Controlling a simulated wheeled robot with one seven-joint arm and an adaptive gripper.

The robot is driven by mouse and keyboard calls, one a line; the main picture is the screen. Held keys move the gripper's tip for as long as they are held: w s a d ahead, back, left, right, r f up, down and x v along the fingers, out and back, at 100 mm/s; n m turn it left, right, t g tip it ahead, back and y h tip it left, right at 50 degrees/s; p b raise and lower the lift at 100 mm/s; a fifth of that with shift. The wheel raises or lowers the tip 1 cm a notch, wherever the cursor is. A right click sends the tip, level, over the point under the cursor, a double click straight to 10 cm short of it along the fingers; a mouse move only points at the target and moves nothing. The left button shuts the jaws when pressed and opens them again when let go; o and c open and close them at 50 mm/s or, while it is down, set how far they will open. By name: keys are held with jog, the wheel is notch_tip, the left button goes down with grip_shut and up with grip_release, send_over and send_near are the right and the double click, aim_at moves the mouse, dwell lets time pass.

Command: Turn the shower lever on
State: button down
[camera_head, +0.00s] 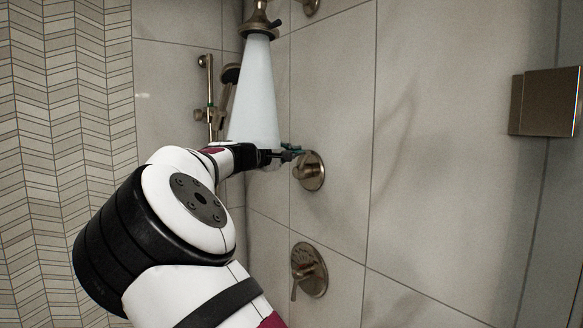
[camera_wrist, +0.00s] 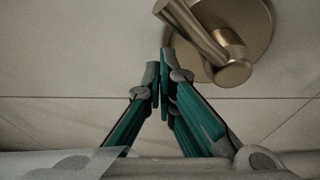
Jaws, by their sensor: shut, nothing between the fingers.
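The upper shower lever (camera_head: 301,171) is a bronze handle on a round plate (camera_head: 318,176) on the tiled wall. In the wrist view, the lever (camera_wrist: 196,30) slants across its plate (camera_wrist: 255,22). My gripper (camera_head: 292,153) is at this upper lever; in the wrist view its shut, empty green-and-grey fingertips (camera_wrist: 164,62) are just left of the lever. I cannot tell whether they touch it. A pale cone of water (camera_head: 256,95) comes down from the shower head (camera_head: 259,22). A second lever (camera_head: 295,288) sits lower on the wall, pointing down.
A hand shower (camera_head: 229,82) on a rail (camera_head: 209,90) is on the wall behind the water. A square bronze fitting (camera_head: 540,103) juts out at the right. The wall between it and the levers is clear.

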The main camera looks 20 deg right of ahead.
jog(key=w+a+p+v, duration=0.1)
jog(key=p+v, duration=0.1)
jog(key=v, duration=0.5)
jog(key=shift+w+a, duration=0.15)
jog(key=shift+a, duration=0.15)
